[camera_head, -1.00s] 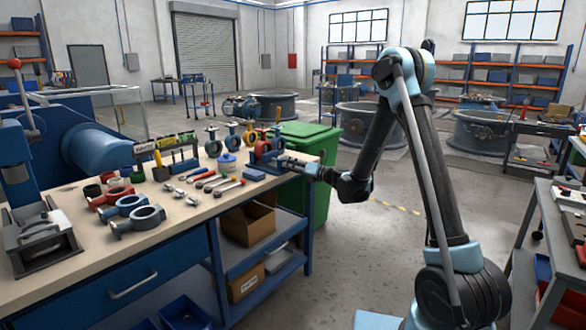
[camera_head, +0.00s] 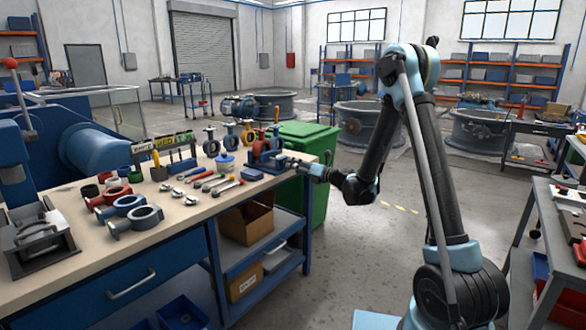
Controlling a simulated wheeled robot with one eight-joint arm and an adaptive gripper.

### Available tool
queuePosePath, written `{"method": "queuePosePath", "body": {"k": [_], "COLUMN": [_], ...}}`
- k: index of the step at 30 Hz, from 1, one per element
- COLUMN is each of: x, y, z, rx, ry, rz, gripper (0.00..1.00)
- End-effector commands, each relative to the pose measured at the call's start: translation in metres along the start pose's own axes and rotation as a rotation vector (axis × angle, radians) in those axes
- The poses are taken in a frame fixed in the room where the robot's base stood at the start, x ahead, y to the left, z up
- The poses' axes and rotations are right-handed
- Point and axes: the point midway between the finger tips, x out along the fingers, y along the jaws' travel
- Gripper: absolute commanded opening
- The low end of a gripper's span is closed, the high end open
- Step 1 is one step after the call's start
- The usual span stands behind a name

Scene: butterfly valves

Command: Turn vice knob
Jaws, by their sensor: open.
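A blue vice (camera_head: 266,151) stands near the right end of the workbench (camera_head: 190,212). Its knob is too small to make out clearly, on the side facing my arm. My gripper (camera_head: 309,169) reaches in from the right at the bench's right edge, pointing left toward the vice. It is open, with its fingers small in view. A short grey part lies between the vice and the gripper; I cannot tell whether the gripper touches it.
Wrenches and screwdrivers (camera_head: 212,184) lie left of the vice, with valve rings (camera_head: 135,216) farther left. Small valves (camera_head: 229,137) stand behind. A green bin (camera_head: 312,141) is behind the bench's right end.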

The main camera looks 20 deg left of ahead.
Motion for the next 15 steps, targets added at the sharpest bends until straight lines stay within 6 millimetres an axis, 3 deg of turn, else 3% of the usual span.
{"method": "queuePosePath", "body": {"k": [9, 15], "x": [-0.061, -0.082], "y": [-0.002, -0.003], "z": [0.001, 0.001], "rx": [0.001, 0.001], "ry": [-0.002, -0.002], "rz": [-0.004, -0.004], "gripper": [0.62, 0.62]}}
